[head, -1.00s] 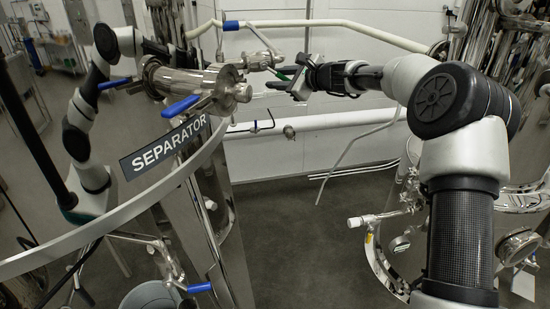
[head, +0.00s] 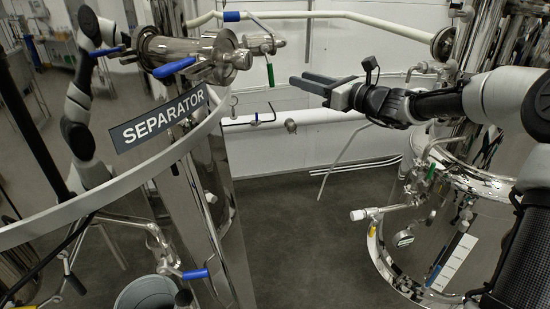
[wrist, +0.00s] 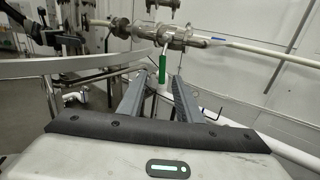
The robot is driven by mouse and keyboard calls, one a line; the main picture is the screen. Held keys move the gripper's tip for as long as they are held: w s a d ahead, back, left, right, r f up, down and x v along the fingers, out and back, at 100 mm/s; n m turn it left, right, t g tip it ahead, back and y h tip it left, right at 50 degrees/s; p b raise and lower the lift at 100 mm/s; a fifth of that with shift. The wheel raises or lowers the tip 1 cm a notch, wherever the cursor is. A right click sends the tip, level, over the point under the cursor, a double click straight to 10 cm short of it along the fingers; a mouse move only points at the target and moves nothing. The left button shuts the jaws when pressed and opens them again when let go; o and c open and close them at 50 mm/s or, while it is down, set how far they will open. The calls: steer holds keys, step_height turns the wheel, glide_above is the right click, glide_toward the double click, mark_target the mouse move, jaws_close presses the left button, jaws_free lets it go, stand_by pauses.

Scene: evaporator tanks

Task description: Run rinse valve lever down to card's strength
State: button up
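A lever with a green grip (head: 270,75) hangs straight down from a small valve (head: 262,47) on the pipework behind the separator tank. In the wrist view the green grip (wrist: 162,68) stands beyond the fingertips, in line with the gap between them. My gripper (head: 300,82) is to the right of the grip, pointing left at it, apart from it. In the wrist view the fingers (wrist: 155,85) are spread with nothing between them. A white marked strip (head: 453,262) is on the right tank; its markings are too small to read. I cannot identify a card with a strength on it.
The separator tank carries a SEPARATOR sign (head: 158,121) and a blue-handled valve (head: 174,67). Another green-handled valve (head: 430,172) and a gauge (head: 403,238) are at the right tank (head: 385,262). A grey bucket (head: 146,294) stands below. The floor between the tanks is clear.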

steer(key=s+a+f+n+g+h+b, duration=0.1)
steer(key=s+a+f+n+g+h, duration=0.1)
steer(key=s+f+n, duration=0.4)
steer(key=s+a+f+n+g+h+b, duration=0.2)
steer(key=s+n, duration=0.6)
steer(key=s, duration=0.4)
steer(key=shift+s+a+f+g+h, duration=0.25)
steer(key=shift+a+f+g+h, duration=0.35)
steer(key=shift+a+f+g, duration=1.1)
steer(key=shift+d+f+t, duration=0.1)
steer(key=shift+f+t, duration=0.1)
steer(key=shift+t, duration=0.1)
